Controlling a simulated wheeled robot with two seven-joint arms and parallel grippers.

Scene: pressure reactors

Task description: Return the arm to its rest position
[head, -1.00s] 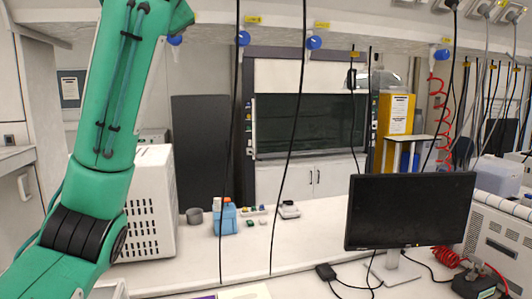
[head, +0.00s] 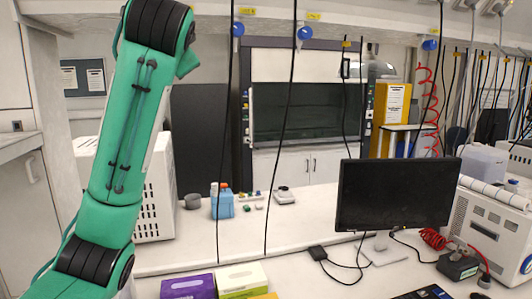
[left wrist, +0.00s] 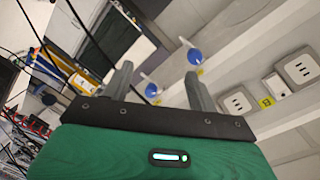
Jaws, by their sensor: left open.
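My green left arm (head: 125,150) rises along the left side of the head view, in front of a white perforated box. Its gripper is outside the head view. In the left wrist view my left gripper (left wrist: 160,88) has its two grey fingers apart with nothing between them. Beyond the fingers are the underside of a pale shelf and blue round knobs (left wrist: 194,57). My right gripper does not show in either view.
A black monitor (head: 395,195) stands on the white bench at the right. A blue bottle (head: 222,204) and small items stand mid-bench. Purple and green boxes (head: 188,287) (head: 242,281) lie at the front. Black cables (head: 287,120) hang down before the bench. A white instrument (head: 495,230) is far right.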

